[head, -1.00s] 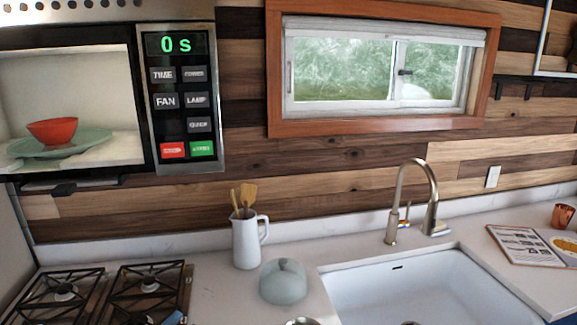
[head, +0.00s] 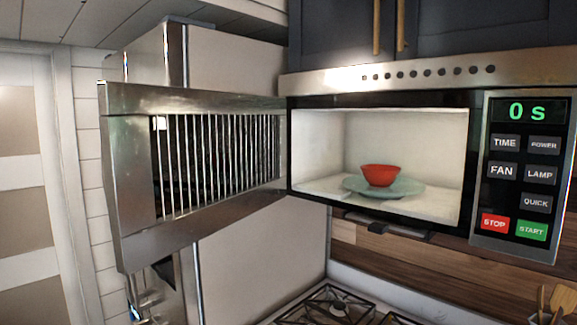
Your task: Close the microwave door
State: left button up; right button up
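The microwave (head: 390,76) hangs on the wall, and its door (head: 135,180) stands wide open, swung out to the left from the cavity's left edge. The door has a steel frame and a barred dark window. Inside the lit cavity, a red bowl (head: 380,175) sits on a pale green plate (head: 415,192). The control panel (head: 558,172) at the right reads "0 s". Neither gripper can be made out. A small dark and metallic shape (head: 137,302) shows below the door's outer end; I cannot tell what it is.
A stove (head: 335,300) lies below the microwave. A tall pale cabinet or fridge (head: 235,68) stands behind the open door. Dark upper cabinets (head: 345,30) are above. Wooden utensils (head: 562,300) show at the bottom right. A panelled door (head: 22,180) is at the far left.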

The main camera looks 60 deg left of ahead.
aim_at(182, 166)
jog(key=k+j+u, duration=0.1)
jog(key=j, duration=0.55)
jog(key=k+j, duration=0.15)
jog(key=j, duration=0.45)
jog(key=k+j+u, duration=0.15)
jog(key=j, duration=0.5)
jog(key=k+j+u, duration=0.1)
jog(key=j, duration=1.2)
jog(key=k, duration=0.15)
jog(key=l+u, duration=0.05)
